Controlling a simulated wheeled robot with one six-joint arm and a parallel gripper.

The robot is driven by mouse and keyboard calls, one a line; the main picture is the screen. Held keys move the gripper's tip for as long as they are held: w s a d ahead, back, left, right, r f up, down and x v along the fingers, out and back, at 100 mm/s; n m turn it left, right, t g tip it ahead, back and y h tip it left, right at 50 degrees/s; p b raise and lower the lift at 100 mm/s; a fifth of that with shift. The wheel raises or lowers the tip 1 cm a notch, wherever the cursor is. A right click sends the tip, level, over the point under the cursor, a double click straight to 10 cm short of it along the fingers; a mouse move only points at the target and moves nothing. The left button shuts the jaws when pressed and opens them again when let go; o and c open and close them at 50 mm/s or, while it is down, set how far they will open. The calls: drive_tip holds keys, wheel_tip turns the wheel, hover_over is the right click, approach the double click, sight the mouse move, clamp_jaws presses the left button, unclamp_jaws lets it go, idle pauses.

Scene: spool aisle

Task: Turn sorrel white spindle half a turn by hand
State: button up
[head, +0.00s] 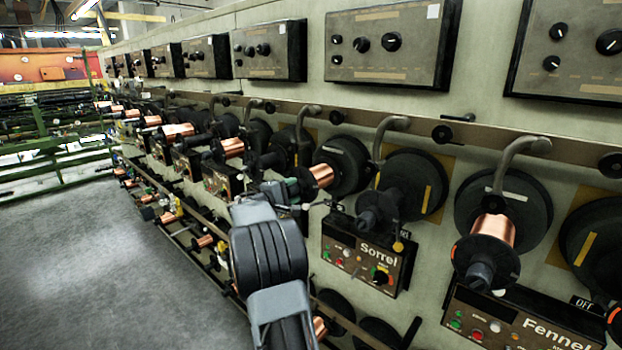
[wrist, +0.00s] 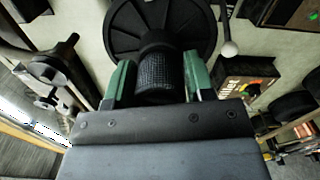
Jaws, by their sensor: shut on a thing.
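The Sorrel panel (head: 362,252) has lit buttons and a dark knob. Above it are two spindles. The left spindle's dark disc (head: 348,158) carries a white mark, and a copper spool (head: 321,175) sits in front of it. The right one (head: 408,188) is bare black with a yellow mark. My gripper (head: 285,190) is at the outer end of the copper-wound spindle, hiding that end in the head view.
The Fennel panel (head: 520,318) and its copper-wound spindle (head: 493,230) stand to the right. Curved grey arms (head: 388,128) hang from a rail above the spindles. More spindles line the wall to the far left. Grey floor (head: 90,260) is clear at left.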

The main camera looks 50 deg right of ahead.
drive_tip(key=shift+r+n+p, duration=0.1)
drive_tip(key=shift+n+p, duration=1.85)
drive_tip(key=shift+n, duration=0.55)
drive_tip(key=shift+n+p, duration=2.15)
drive_tip(key=shift+n, duration=0.25)
drive_tip(key=n, duration=0.3)
drive_tip(key=shift+n, duration=0.4)
drive_tip(key=o, duration=1)
drive_tip(key=shift+a, duration=0.1)
